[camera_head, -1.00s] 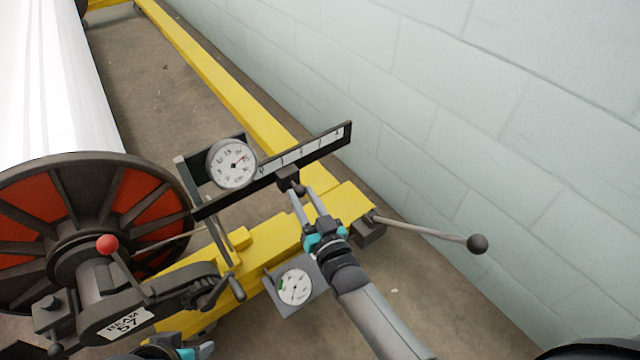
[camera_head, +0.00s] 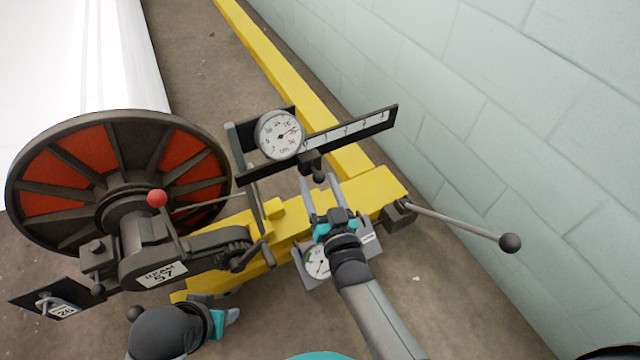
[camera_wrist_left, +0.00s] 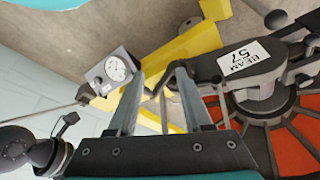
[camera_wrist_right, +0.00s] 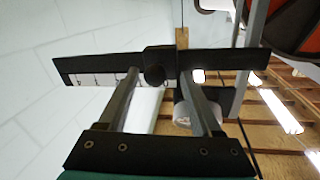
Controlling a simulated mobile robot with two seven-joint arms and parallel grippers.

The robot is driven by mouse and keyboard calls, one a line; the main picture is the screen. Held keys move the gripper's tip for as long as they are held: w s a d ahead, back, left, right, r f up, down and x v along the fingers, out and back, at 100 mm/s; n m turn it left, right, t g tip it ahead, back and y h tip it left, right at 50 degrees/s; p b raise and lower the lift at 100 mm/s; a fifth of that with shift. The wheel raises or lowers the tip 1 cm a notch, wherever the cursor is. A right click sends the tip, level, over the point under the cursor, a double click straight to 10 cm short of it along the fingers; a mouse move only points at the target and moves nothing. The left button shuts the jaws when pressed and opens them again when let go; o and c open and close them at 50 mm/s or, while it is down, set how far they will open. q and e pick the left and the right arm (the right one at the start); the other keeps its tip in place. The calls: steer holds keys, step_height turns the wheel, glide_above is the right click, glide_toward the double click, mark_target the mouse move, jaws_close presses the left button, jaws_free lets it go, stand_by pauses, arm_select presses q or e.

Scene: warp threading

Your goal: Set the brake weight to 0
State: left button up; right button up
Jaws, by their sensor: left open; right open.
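The brake weight (camera_head: 311,160) is a dark block with a round knob (camera_head: 319,177) under it. It sits on the dark lever beam (camera_head: 376,123) at the dial end of the white numbered strip. The strip's figures are too small to read surely. My right gripper (camera_head: 320,182) is open, its fingertips on either side of the knob. In the right wrist view the weight (camera_wrist_right: 159,57) covers the strip's end, and the knob shows between the spread fingers. My left gripper (camera_head: 232,316) is open and empty at the lower left; its fingers (camera_wrist_left: 158,72) show apart in the left wrist view.
A round dial (camera_head: 279,135) stands beside the beam. A second gauge (camera_head: 317,262) lies below my right gripper. A ball-ended lever (camera_head: 509,242) sticks out right. The red-and-black beam flange (camera_head: 60,157) and a red-knobbed lever (camera_head: 157,198) are left. A block wall (camera_head: 530,110) bounds the right.

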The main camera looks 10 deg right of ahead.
steer(key=shift+d, duration=0.1)
steer(key=shift+s, duration=0.2)
arm_select(q)
steer(key=s+f+g+p, duration=0.1)
steer(key=s+f+p, duration=0.3)
steer(key=f, duration=0.5)
steer(key=shift+a+f+g+p, duration=0.25)
steer(key=shift+a+g+p, duration=0.1)
steer(key=shift+p, duration=0.1)
arm_select(e)
steer(key=s+d, duration=0.2)
steer(key=s, duration=1.2)
steer(key=shift+s, duration=0.35)
steer(key=shift+d, duration=0.1)
